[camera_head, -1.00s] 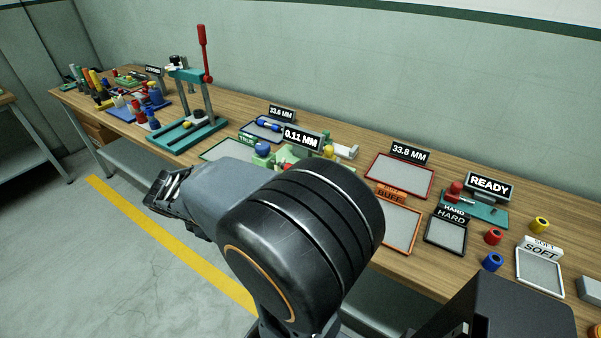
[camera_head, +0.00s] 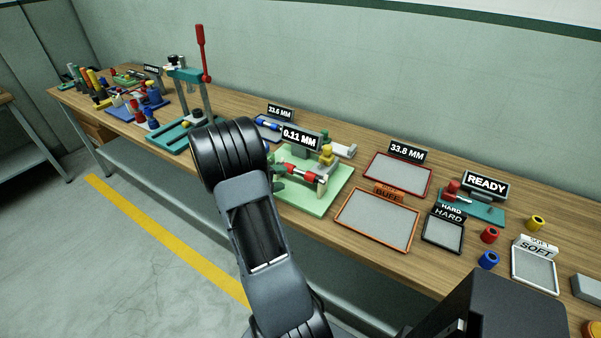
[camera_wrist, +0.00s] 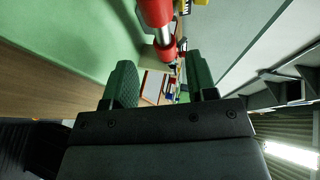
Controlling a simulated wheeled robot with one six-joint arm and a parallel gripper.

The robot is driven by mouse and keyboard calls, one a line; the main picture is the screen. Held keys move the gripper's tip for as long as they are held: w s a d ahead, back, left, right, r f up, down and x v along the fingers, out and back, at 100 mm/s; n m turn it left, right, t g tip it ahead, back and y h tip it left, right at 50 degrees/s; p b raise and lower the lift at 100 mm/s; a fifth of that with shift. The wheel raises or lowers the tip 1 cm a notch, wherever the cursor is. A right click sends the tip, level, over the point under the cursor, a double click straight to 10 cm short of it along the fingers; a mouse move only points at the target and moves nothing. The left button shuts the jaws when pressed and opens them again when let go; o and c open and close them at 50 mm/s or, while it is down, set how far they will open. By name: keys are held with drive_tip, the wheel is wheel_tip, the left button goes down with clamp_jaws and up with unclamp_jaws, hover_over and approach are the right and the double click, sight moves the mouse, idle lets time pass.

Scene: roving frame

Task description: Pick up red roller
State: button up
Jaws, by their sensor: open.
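The red roller (camera_head: 300,172) lies across the green fixture (camera_head: 312,200) under the 0.11 MM sign in the head view. It has red sleeves and a bare metal section. In the wrist view the roller (camera_wrist: 156,14) enters from the top centre, and its near end lies in line with the gap between the fingers. My gripper (camera_wrist: 162,80) is open, with a green finger on each side and nothing clearly held. Whether the roller's end is between the fingertips or just beyond them I cannot tell. In the head view my arm hides most of the gripper.
The 0.11 MM sign (camera_head: 301,138) and a yellow knob (camera_head: 326,152) stand close behind the roller. An orange-framed BUFF tray (camera_head: 347,232) and a red-framed tray (camera_head: 372,183) lie to the right. A teal press (camera_head: 188,75) stands at left. Bare wood shows along the front edge.

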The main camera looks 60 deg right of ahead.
sight(297, 173)
drive_tip(key=shift+p+x, duration=0.35)
drive_tip(key=shift+x, duration=3.9)
drive_tip(key=shift+r, duration=0.1)
drive_tip(key=shift+c, duration=0.5)
clamp_jaws()
